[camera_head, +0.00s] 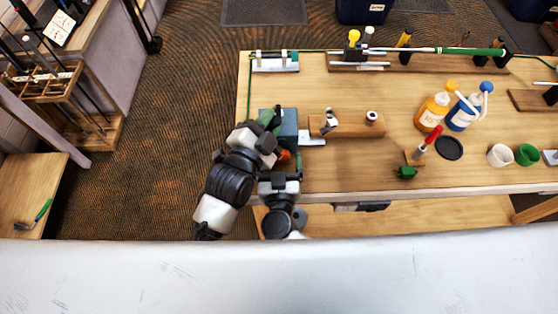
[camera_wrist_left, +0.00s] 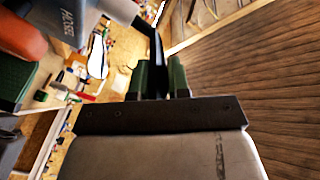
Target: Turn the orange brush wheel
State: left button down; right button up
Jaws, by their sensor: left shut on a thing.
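The orange brush wheel (camera_head: 284,157) shows only in part in the head view, low on the blue-grey machine (camera_head: 288,126) at the table's left end. My arms hide the rest of it. In the left wrist view, an orange rounded part (camera_wrist_left: 20,36) shows at the upper left, beside the machine (camera_wrist_left: 72,18). My left gripper (camera_head: 270,120) is at the machine's left side. Its green fingers (camera_wrist_left: 160,78) are shut on a black bar (camera_wrist_left: 156,48) that reaches up towards the machine. My right arm seems to end just below the wheel; its fingertips are hidden.
A wooden block (camera_head: 350,126) with small fittings stands right of the machine. A club (camera_head: 440,50) lies across supports at the back. Orange (camera_head: 432,112) and blue (camera_head: 464,114) bottles stand further right. The table's front edge runs close below the machine.

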jog(key=c, duration=0.9)
jog(key=shift+m, duration=0.8)
jog(key=o, duration=0.9)
jog(key=shift+s, duration=0.1)
jog(key=s, duration=1.2)
jog(key=shift+a, duration=0.1)
